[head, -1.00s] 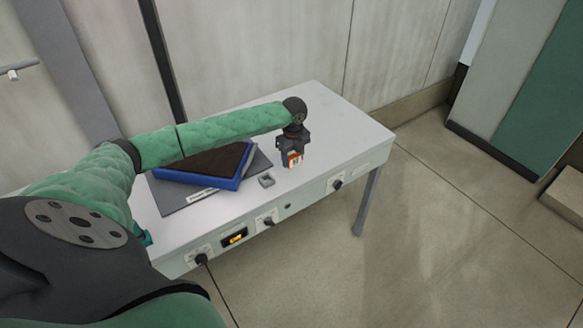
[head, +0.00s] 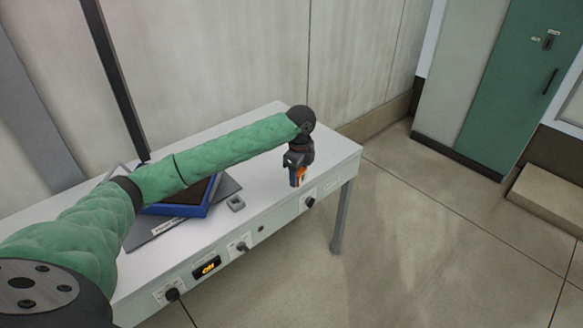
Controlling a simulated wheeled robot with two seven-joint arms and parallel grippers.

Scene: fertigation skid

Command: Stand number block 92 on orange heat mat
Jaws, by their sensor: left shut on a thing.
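My left gripper (head: 297,176) reaches across the bench and points down near its front right. It is shut on a small orange block (head: 301,177), now seen nearly edge-on. No number on it can be read from here. I cannot tell whether the block touches the bench top or hangs just above it. No orange heat mat shows in this view. My right gripper is not in view.
The pale bench (head: 263,119) has a blue tray (head: 196,209) with dark filling, partly behind my left arm, on a dark grey mat (head: 142,236). A small grey square holder (head: 236,203) sits near the front edge. A green cabinet (head: 508,85) stands right.

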